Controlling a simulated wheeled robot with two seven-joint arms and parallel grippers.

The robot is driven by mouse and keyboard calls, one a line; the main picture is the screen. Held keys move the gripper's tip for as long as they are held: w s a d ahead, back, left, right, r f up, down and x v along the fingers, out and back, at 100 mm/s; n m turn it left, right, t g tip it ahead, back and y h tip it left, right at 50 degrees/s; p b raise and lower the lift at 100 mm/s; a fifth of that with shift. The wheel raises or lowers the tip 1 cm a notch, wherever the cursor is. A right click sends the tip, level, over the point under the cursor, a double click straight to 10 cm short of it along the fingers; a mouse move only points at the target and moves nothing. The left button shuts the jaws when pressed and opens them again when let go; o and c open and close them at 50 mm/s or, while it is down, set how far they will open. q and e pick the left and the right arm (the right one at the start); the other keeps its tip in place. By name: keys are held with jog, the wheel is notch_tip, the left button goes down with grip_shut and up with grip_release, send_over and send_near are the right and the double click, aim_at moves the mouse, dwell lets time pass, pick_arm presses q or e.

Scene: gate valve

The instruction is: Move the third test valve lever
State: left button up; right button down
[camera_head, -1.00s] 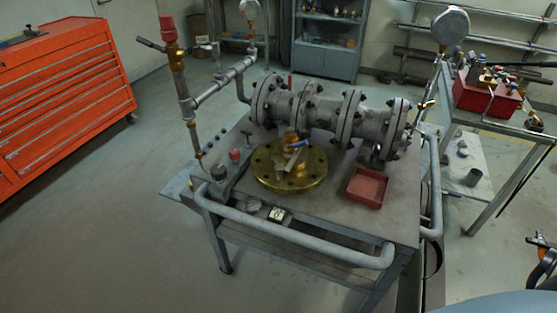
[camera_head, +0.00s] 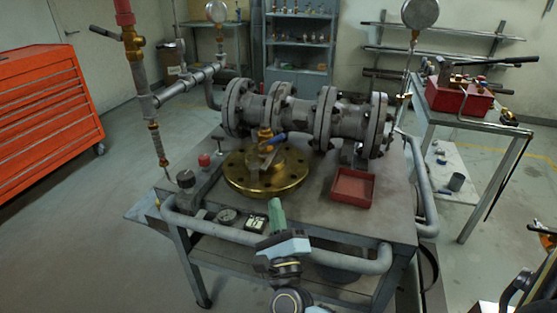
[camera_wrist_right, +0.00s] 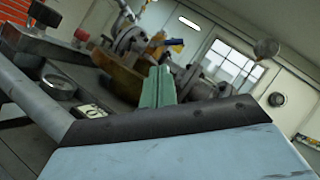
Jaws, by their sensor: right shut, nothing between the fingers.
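Another lever with a dark handle (camera_head: 105,32) sticks out from the left standpipe. A small brass valve (camera_head: 401,97) sits below the right gauge. I cannot tell which is the third. My right gripper (camera_head: 274,204), with green fingers, is shut and empty over the bench's front edge, apart from the flange and levers. My left gripper is not in view.
A grey rail (camera_head: 230,232) runs along the bench front, below my right gripper. A red tray (camera_head: 352,187) lies right of the flange. The large flanged pipe (camera_head: 300,110) spans behind it. A red tool cabinet (camera_head: 45,125) is far left.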

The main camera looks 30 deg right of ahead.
jog(key=d+m+h, duration=0.2)
jog(key=m, duration=0.1)
send_near(276, 139)
jog(key=shift+g, duration=0.4)
jog(key=x, duration=0.5)
jog(key=shift+w+d, duration=0.1)
jog(key=shift+d, duration=0.15)
jog(key=shift+w+d+r, duration=0.2)
jog(key=shift+w+r, duration=0.1)
jog(key=shift+w, duration=0.15)
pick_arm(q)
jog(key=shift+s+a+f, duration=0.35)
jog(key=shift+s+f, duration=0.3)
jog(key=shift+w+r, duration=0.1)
